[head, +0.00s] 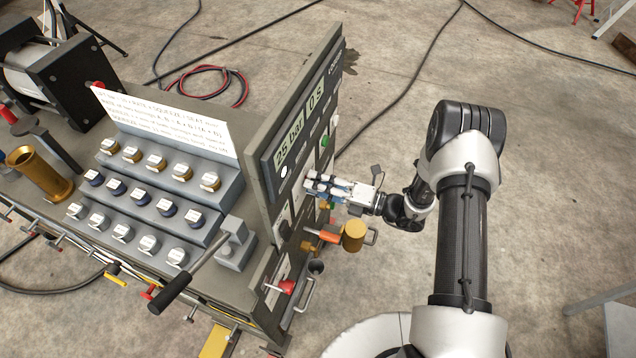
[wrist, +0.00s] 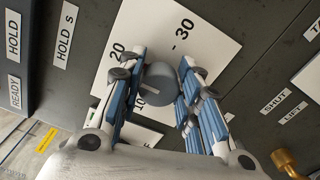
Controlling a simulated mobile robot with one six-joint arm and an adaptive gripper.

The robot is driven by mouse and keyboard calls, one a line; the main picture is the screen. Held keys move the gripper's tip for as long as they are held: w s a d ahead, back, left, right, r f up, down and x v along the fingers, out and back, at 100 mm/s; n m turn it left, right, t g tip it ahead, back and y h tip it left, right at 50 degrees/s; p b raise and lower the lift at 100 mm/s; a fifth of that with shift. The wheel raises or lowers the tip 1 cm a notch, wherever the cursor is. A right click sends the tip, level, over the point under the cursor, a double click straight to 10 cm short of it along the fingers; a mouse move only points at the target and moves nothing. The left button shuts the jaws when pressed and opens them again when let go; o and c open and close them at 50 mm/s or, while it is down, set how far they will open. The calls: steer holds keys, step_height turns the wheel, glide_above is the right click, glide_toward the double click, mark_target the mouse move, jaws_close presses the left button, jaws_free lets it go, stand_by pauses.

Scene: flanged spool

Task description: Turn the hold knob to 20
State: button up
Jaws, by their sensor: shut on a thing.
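The hold knob (wrist: 160,82) is a dark grey round knob in the middle of the wrist view. It sits on a white dial plate (wrist: 205,30) printed 10, 20 and 30, beside a label reading HOLD s (wrist: 66,33). My gripper (wrist: 163,66) is shut on the knob, with one blue-padded finger on each side. I cannot tell which number the knob points to. In the head view my gripper (head: 315,186) is at the panel's front face, and the knob is hidden.
The panel display (head: 300,125) reads 25 bar and 0 s. Below my gripper, a brass cylinder (head: 353,235) and a red knob (head: 287,286) stick out. A bench (head: 60,225) with rows of capped weights and a black-handled lever (head: 185,275) lies left.

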stand_by(0.3)
steer(key=o, duration=1)
steer(key=shift+o, duration=0.2)
steer(key=v, duration=1.2)
steer(key=shift+r, duration=0.15)
